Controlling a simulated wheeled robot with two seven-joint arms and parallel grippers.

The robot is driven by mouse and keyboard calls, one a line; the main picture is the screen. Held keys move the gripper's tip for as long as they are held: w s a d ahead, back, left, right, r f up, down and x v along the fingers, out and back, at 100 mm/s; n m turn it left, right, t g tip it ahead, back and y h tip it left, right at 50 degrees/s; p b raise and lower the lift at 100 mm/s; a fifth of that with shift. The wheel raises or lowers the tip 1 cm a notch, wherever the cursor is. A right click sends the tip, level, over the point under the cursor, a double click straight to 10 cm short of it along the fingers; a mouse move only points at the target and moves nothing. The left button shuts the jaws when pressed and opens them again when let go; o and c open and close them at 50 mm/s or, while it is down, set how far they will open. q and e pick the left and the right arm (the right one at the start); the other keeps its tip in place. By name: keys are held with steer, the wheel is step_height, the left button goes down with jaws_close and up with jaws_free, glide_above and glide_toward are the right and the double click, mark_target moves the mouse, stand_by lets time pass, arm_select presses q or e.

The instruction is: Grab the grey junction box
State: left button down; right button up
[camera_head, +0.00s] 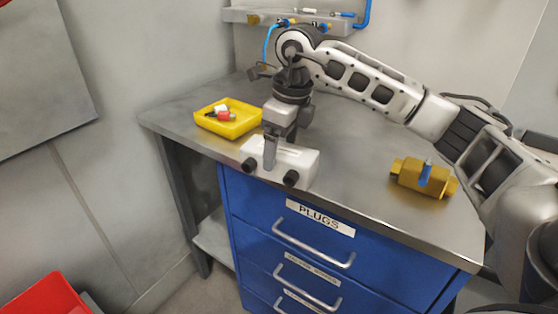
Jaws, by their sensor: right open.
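The grey junction box (303,163) is a pale block with black cable glands on its near side. It sits at the front edge of the metal worktop, above the blue drawers. My right gripper (279,148) reaches down over the box from above, with its arm coming in from the right. The jaws are open. One finger hangs in front of the box's near face; the other is mostly hidden behind the first finger and the gripper body. I cannot tell whether the fingers touch the box. My left gripper is not in view.
A yellow tray (246,122) with small red and white parts stands left of the box. A brass valve with a blue handle (408,178) lies at the right of the worktop (345,185). A shelf (285,19) is on the back wall. A red bin (45,297) is at lower left.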

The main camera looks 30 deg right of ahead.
mark_target(279, 149)
steer(key=shift+w+a+f, duration=0.15)
steer(key=shift+f, duration=0.85)
steer(key=shift+w+a+f, duration=0.1)
steer(key=shift+f, duration=0.85)
steer(key=shift+r, duration=0.1)
steer(key=c, duration=1.4)
